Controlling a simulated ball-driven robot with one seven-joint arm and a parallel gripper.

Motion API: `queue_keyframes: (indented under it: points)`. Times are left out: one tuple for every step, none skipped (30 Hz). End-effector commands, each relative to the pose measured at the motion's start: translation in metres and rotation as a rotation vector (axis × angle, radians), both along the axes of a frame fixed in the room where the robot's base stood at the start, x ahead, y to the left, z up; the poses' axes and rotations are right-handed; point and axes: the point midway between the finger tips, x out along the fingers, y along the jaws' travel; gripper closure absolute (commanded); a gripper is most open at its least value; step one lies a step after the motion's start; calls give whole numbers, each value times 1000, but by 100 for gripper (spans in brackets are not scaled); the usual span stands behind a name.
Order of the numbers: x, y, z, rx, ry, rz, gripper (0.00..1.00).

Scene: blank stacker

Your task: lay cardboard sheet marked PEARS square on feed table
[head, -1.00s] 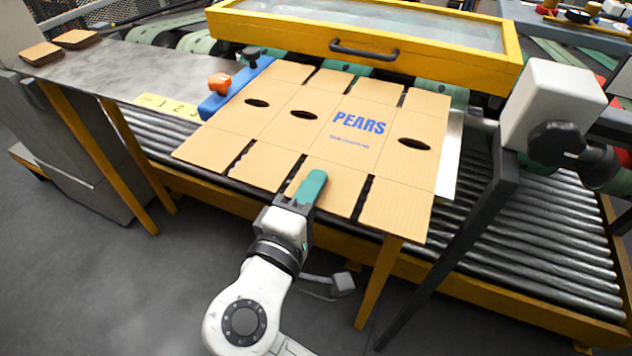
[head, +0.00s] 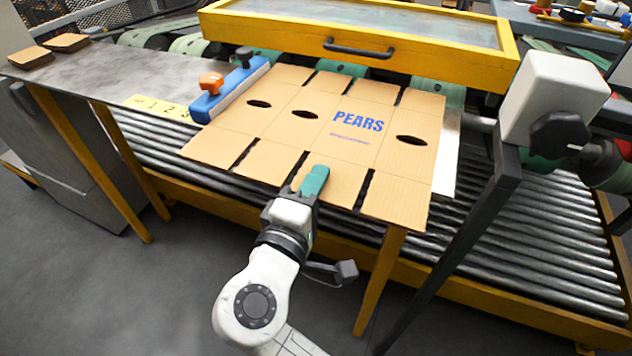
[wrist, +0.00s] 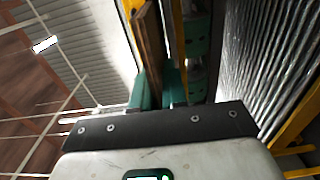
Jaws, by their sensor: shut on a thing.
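The tan cardboard sheet (head: 290,142), printed PEARS in blue, lies or hovers over the feed table, of which a grey metal strip (head: 448,160) shows at its right. The sheet has three dark oval holes and slotted flaps. Its near flaps overhang the front rollers. My gripper (head: 315,180) is shut on the sheet's near edge, left of the middle. In the wrist view the green fingers (wrist: 157,88) pinch the sheet (wrist: 151,45), seen edge-on. A blue side guide (head: 232,90) with an orange knob stands along the sheet's left edge. I cannot tell whether the sheet touches the table.
A yellow-framed clear cover (head: 360,35) with a black handle stands behind the sheet. A dark post with a white box (head: 548,95) stands at the right. Rollers (head: 540,240) run below.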

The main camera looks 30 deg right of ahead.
Motion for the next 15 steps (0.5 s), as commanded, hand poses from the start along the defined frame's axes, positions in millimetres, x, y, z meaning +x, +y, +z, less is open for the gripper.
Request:
queue_keyframes:
  points:
    - [0,0,-2,-1,-1,0,100]
    - [0,0,-3,-1,-1,0,100]
    - [0,0,-5,-1,-1,0,100]
    - [0,0,-7,-1,-1,0,100]
    - [0,0,-9,-1,-1,0,100]
    - [0,0,-7,0,-1,0,85]
    - [0,0,-6,0,-1,0,82]
    - [0,0,-6,-1,-1,0,79]
    - [0,0,-6,-1,-1,0,75]
    - [0,0,-6,-1,-1,0,72]
    - [0,0,-6,-1,-1,0,69]
    - [0,0,-6,-1,-1,0,65]
    - [0,0,-6,0,0,0,63]
    - [0,0,-6,0,0,0,60]
    - [0,0,-6,0,0,0,58]
